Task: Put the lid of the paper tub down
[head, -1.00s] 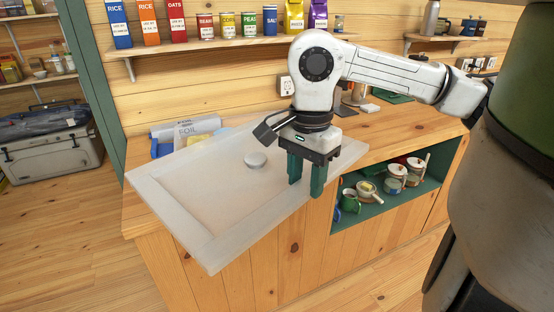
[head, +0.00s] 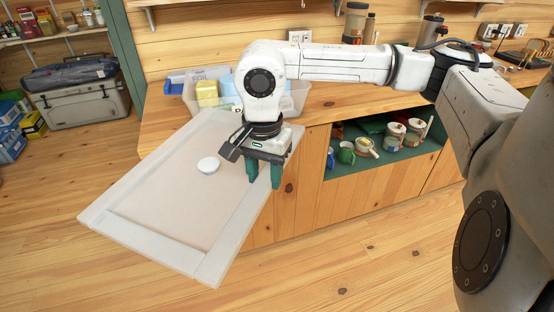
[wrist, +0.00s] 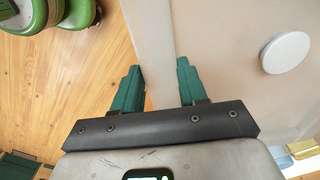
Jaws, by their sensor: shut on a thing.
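The lid (head: 165,205) is a large pale, framed panel with a round white knob (head: 208,165). It is tilted in the head view, in front of the counter's left end and over the floor. My gripper (head: 264,184) is shut on the lid's right edge. In the wrist view the lid (wrist: 222,60) fills the right side, and its edge runs between the two green fingers of my gripper (wrist: 158,66). A clear tub (head: 293,100) with packets in it stands on the counter behind my wrist, partly hidden by the arm.
The wooden counter (head: 340,100) has bare top to the right of the tub. Its open green shelf (head: 400,160) holds mugs and jars. The wooden floor (head: 370,250) in front is clear. A grey cooler (head: 85,100) stands at the back left.

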